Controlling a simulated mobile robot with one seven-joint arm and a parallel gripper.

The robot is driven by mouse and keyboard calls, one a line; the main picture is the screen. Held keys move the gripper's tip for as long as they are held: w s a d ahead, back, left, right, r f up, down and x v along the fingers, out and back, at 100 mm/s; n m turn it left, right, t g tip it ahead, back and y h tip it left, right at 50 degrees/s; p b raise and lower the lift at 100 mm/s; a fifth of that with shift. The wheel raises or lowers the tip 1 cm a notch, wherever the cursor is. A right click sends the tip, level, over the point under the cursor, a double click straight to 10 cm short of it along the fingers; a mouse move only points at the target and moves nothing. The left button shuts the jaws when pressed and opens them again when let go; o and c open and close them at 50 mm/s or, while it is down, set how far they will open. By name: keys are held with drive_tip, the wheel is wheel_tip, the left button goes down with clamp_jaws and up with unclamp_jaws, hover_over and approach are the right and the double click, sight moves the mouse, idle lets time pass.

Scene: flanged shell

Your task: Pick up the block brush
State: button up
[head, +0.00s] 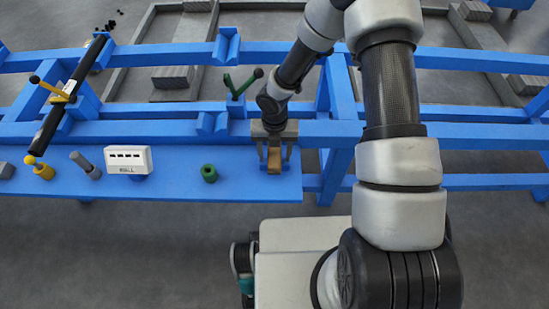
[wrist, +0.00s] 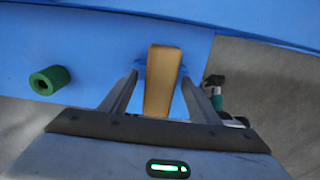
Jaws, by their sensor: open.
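The block brush (head: 274,158) has a tan wooden body and stands near the right end of the blue shelf. In the wrist view the brush (wrist: 162,82) lies between my two fingers, with a gap visible on each side. My gripper (head: 274,156) is open and points down around the brush. In the wrist view my gripper (wrist: 165,85) has one finger left and one finger right of the brush. The brush's lower end is hidden by the gripper body there.
A green ring-like cylinder (head: 208,173) stands on the shelf left of the brush, also in the wrist view (wrist: 49,80). A white labelled box (head: 128,159), a grey tool (head: 85,165) and a yellow piece (head: 41,170) are farther left. Blue rails (head: 430,131) run behind.

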sight(275, 153)
drive_tip(key=c, duration=1.2)
drive_tip(key=shift+r, duration=0.15)
drive_tip(key=shift+c, duration=0.2)
wheel_tip(275, 153, up, 10)
drive_tip(key=p, duration=0.3)
